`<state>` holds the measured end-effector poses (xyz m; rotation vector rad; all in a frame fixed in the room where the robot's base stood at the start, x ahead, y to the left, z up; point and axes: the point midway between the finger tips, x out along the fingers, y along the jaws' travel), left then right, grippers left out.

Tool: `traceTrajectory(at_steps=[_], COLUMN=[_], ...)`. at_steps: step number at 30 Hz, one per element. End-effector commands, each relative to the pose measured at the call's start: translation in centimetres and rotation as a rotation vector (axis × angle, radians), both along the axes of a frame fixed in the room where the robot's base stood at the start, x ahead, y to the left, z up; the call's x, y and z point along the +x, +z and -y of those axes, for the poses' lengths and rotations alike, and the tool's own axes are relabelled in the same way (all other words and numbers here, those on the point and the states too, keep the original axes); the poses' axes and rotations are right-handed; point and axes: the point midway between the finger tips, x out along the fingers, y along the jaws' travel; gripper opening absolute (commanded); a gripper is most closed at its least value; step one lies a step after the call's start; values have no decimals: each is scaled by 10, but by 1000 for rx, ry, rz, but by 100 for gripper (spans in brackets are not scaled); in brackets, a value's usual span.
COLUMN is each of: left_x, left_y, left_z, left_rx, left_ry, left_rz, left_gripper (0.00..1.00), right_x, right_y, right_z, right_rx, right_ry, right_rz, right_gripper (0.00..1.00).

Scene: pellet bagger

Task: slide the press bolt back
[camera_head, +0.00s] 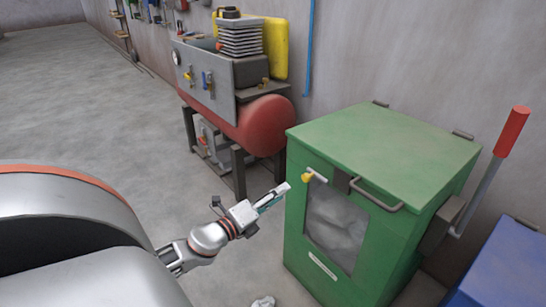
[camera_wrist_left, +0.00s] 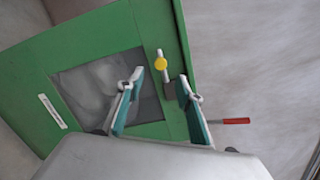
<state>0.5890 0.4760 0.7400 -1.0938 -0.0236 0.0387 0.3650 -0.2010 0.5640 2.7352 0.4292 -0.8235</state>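The green pellet press (camera_head: 385,145) stands at the right in the head view, with its lid down. The press bolt (camera_head: 315,174) is a short pale bar with a yellow knob (camera_head: 306,178) at the upper left of the front frame. It also shows as a pale bar in the left wrist view, with its yellow knob (camera_wrist_left: 160,64) beyond my fingertips. My left gripper (camera_head: 281,192) is open and empty, left of the knob and apart from it. In the left wrist view its two fingers (camera_wrist_left: 160,78) are spread, with the knob between their lines.
The press front has a window (camera_head: 336,225) with pale contents and a grey lid handle (camera_head: 375,196). A red-handled lever (camera_head: 512,132) stands at its right. A blue box (camera_head: 510,265) is at lower right. A red tank machine (camera_head: 265,124) stands behind. Open floor lies left.

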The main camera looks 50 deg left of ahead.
Motion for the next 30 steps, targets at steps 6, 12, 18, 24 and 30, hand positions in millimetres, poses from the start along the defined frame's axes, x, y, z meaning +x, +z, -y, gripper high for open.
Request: traceTrajectory(at_steps=[6,12,18,24,30], left_x=[-18,-20,-19,-19,-34], left_y=[0,0,0,0,-23], left_z=[1,1,1,1,21], left_rx=[-1,0,0,-1,-158], left_ry=[1,0,0,0,5], left_rz=[1,1,1,0,-38], left_gripper=[36,36,36,36,36], right_x=[0,0,0,0,0], right_y=[0,0,0,0,0], right_z=[0,0,0,0,0], right_rx=[0,0,0,-1,-1], right_ry=[0,0,0,1,1], right_rz=[0,0,0,0,0], right_gripper=[40,40,40,40,40])
